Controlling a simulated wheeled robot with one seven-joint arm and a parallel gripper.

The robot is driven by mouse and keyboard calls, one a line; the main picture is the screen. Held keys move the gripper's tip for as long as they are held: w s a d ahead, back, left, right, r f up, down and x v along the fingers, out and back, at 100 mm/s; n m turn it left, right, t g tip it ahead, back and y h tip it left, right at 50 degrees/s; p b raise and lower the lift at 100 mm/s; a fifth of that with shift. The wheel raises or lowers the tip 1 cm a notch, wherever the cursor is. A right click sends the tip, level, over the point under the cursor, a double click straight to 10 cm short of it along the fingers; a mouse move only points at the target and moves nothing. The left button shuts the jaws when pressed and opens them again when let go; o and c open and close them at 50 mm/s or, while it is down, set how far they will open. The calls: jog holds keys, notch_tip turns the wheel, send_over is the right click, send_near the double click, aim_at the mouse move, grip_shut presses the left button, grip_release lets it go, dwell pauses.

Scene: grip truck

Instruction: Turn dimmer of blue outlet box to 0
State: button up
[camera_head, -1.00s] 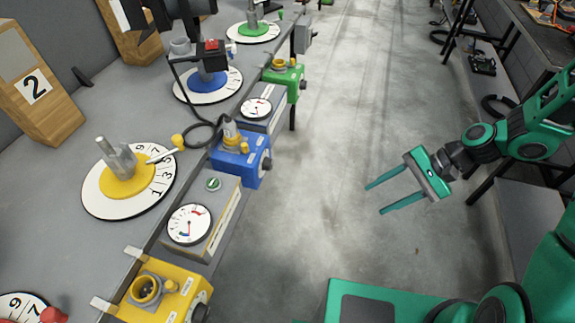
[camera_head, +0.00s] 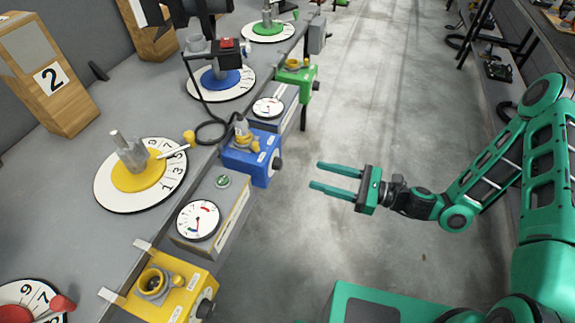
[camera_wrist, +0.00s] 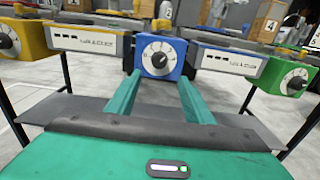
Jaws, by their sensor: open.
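The blue outlet box (camera_head: 252,160) is fixed at the front edge of the bench, with a grey plug seated in its top. Its dark dimmer knob (camera_head: 277,163) is on the side facing my gripper. In the wrist view the blue box (camera_wrist: 178,50) shows its front, and the black dimmer knob (camera_wrist: 159,60) sits on a pale dial; the dial marks are too small to read. My gripper (camera_head: 317,177) is open and empty, to the right of the box with a clear gap. In the wrist view its fingers (camera_wrist: 160,90) point toward the box, apart from the knob.
A yellow outlet box (camera_head: 165,290) and a green outlet box (camera_head: 297,76) stand along the same bench edge. Grey gauge boxes (camera_head: 215,215) sit between them. Numbered dials lie on the bench. The floor aisle (camera_head: 370,110) is open.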

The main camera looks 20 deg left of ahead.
aim_at(282, 165)
jog(key=a, duration=1)
jog(key=shift+w+a, duration=0.35)
